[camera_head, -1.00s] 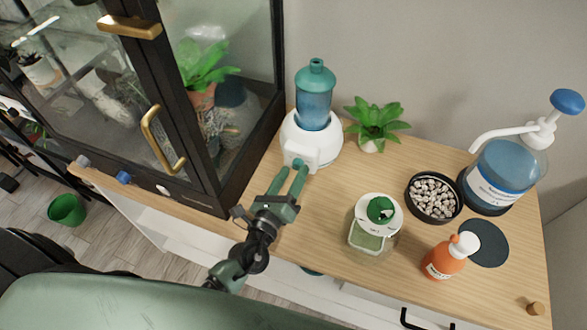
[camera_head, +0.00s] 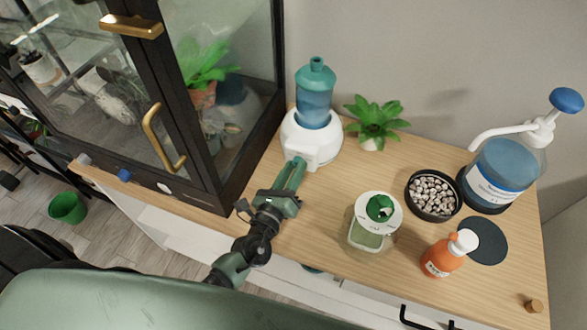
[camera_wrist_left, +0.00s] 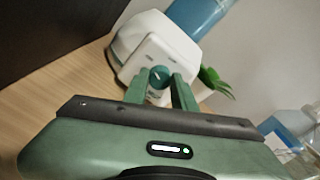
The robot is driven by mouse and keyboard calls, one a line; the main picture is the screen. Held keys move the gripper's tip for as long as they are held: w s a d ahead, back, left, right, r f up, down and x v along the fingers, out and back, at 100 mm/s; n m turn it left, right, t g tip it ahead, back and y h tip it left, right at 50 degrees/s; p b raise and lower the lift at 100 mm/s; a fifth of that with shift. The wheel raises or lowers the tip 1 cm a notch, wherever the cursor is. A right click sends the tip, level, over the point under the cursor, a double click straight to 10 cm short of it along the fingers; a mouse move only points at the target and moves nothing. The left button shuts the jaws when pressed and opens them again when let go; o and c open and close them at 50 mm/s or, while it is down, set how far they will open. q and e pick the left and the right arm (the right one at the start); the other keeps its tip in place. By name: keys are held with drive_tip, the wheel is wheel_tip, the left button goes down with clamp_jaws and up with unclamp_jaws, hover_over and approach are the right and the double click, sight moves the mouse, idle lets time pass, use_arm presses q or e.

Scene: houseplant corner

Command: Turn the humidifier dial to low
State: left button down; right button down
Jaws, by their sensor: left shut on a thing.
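The humidifier (camera_head: 325,141) is a white rounded base with a blue bottle (camera_head: 314,104) upright in its top. It stands on the wooden cabinet top beside the glass case. Its front box faces my left gripper. In the left wrist view the white humidifier (camera_wrist_left: 143,50) shows a round teal dial (camera_wrist_left: 159,76) with a pale pointer mark on its front face. My left gripper (camera_head: 295,168) reaches the front box, and its fingers (camera_wrist_left: 168,87) are shut on the dial, one on each side. The dial is hidden by the fingers in the head view. My right gripper is not in view.
A small green plant (camera_head: 374,122) stands right of the humidifier. A green-knobbed jar (camera_head: 368,233), a bowl of pebbles (camera_head: 434,195), an orange bottle (camera_head: 441,258) and a large pump bottle (camera_head: 497,178) stand further right. The black-framed glass case (camera_head: 235,165) is close on the left.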

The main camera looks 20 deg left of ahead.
use_arm(q)
drive_tip(key=m+p, duration=0.1)
drive_tip(key=m, duration=0.2)
drive_tip(key=shift+r+m, duration=0.1)
drive_tip(key=shift+m, duration=0.3)
drive_tip(key=m+p, duration=0.2)
drive_tip(key=m, duration=0.1)
drive_tip(key=shift+m, duration=0.3)
drive_tip(key=m+p, duration=0.1)
drive_tip(key=m, duration=0.1)
drive_tip(key=m+p, duration=0.1)
drive_tip(key=m, duration=0.2)
drive_tip(key=shift+d+g+y, duration=0.1)
drive_tip(key=shift+g+y, duration=0.2)
drive_tip(key=c, duration=1.1)
unclamp_jaws()
drive_tip(key=shift+c, duration=0.2)
drive_tip(key=shift+s, duration=0.1)
drive_tip(key=s, duration=0.3)
drive_tip(key=s+b, duration=0.1)
drive_tip(key=s, duration=0.3)
drive_tip(key=shift+s+a+r, duration=0.15)
drive_tip(key=shift+s+a, duration=0.05)
drive_tip(key=shift+s, duration=0.1)
